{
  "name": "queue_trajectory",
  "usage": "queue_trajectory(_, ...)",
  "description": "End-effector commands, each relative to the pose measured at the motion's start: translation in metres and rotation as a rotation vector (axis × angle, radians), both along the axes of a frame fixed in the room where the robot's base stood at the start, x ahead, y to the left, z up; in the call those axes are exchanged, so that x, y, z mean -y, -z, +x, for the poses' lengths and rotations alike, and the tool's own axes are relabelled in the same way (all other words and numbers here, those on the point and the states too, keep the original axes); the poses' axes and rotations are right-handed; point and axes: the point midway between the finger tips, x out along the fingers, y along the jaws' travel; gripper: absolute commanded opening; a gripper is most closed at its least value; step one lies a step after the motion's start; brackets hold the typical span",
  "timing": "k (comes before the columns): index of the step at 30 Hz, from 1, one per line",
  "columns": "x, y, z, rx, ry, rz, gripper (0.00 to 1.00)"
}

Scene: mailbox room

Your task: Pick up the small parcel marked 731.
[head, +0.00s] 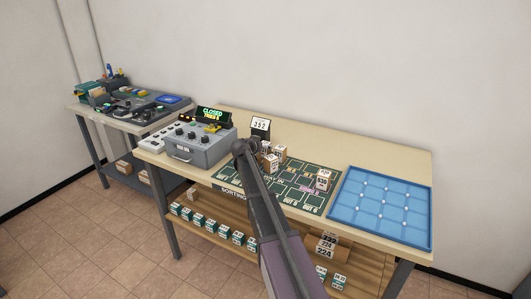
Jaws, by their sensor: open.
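Several small white-and-brown parcels stand on the dark green sorting mat (300,196) on the table. My gripper cannot be made out, and the arm covers part of the mat.
A grey control box (199,148) with knobs stands left of the mat, with a lit CLOSED sign (211,112) behind it. A card reading 352 (260,126) stands behind the parcels. A blue gridded tray (352,226) lies right.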

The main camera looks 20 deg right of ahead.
Motion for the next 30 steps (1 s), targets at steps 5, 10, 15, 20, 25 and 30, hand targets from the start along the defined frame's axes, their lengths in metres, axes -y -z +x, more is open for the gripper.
queue_trajectory(5,0.0058,0.0032,0.0045,0.000,0.000,0.000,1.00)
queue_trajectory(10,0.0055,0.0027,0.0041,0.000,0.000,0.000,1.00)
queue_trajectory(15,0.0053,0.0028,0.0042,0.000,0.000,0.000,1.00)
queue_trajectory(20,0.0051,0.0027,0.0041,0.000,0.000,0.000,1.00)
queue_trajectory(25,0.0050,0.0027,0.0042,0.000,0.000,0.000,0.52)
queue_trajectory(30,0.0051,0.0028,0.0041,0.000,0.000,0.000,0.11)
